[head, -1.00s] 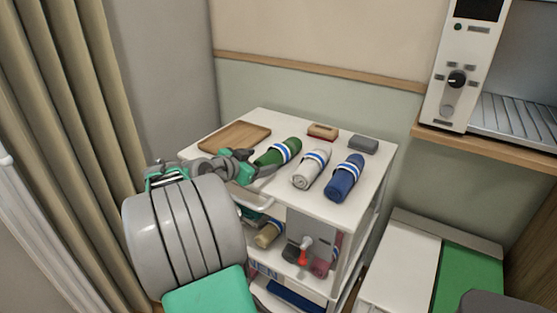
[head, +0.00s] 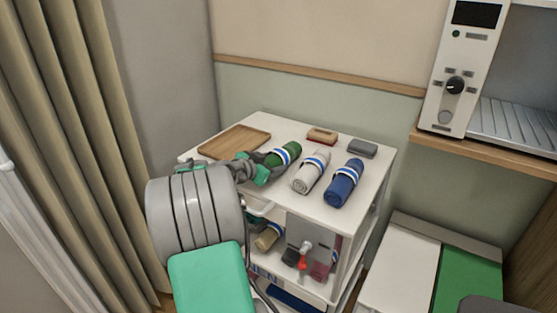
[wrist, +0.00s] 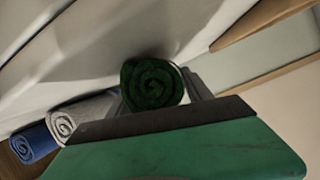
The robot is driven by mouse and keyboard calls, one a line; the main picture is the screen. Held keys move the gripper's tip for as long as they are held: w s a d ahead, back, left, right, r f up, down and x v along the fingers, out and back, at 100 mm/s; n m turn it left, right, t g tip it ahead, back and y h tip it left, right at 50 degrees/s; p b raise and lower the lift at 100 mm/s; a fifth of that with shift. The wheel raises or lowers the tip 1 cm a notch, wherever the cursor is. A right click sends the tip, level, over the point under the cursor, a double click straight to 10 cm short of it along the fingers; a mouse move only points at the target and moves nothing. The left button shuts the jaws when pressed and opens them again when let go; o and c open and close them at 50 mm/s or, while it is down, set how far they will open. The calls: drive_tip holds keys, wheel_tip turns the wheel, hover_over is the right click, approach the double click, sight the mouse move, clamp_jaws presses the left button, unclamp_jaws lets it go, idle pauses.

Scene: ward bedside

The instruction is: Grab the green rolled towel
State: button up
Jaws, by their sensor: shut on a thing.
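The green rolled towel (head: 285,154), with a white and blue band, lies on top of the white cart (head: 262,212). My gripper (head: 262,172) is at the towel's near end, shut on it; my arm comes in from the lower left. In the wrist view the towel's dark green spiral end (wrist: 152,84) sits between the fingers, just beyond the palm edge. The lower part of the grip is hidden by the palm there. I cannot tell whether the towel touches the cart top.
A white rolled towel (head: 311,172) and a blue one (head: 344,184) lie close to the right. A wooden tray (head: 234,142) is at the back left. A brush (head: 322,135) and a grey block (head: 362,148) lie behind. Shelves below hold more items.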

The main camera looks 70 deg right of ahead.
drive_tip(key=c, duration=0.6)
